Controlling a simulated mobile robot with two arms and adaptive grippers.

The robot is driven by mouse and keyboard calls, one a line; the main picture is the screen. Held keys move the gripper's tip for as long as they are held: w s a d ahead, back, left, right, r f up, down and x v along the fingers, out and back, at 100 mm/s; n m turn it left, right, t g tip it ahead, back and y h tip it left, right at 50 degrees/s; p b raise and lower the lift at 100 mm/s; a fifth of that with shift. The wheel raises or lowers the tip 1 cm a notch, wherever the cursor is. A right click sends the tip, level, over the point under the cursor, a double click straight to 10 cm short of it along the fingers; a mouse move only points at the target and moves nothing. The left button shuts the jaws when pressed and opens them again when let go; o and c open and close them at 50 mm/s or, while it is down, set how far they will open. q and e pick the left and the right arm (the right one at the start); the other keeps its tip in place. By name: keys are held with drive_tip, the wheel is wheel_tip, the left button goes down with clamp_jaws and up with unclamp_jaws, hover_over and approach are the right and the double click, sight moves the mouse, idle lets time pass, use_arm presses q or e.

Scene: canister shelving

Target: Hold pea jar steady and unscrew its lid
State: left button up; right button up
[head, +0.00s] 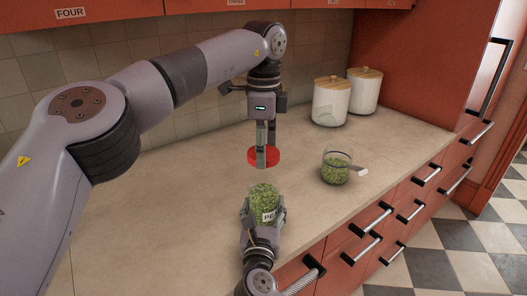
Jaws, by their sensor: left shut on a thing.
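The pea jar (264,198) is clear, full of green peas, with a label reading "PE" in part. It stands upright near the front edge of the counter, its top open. My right gripper (263,212), coming in from the bottom, has its fingers on both sides of the jar, shut on it. My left gripper (266,155) points down above the jar, shut on the red lid (256,159). The lid is apart from the jar, with a visible gap between them.
A second glass container with green contents (334,170) stands to the right, with a grey scoop-like handle (360,171) at its side. Two white canisters with wooden lids (330,103) (364,90) stand at the back. The counter (170,190) is clear on the left.

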drive_tip(key=o, duration=0.5)
drive_tip(key=shift+s, duration=0.1)
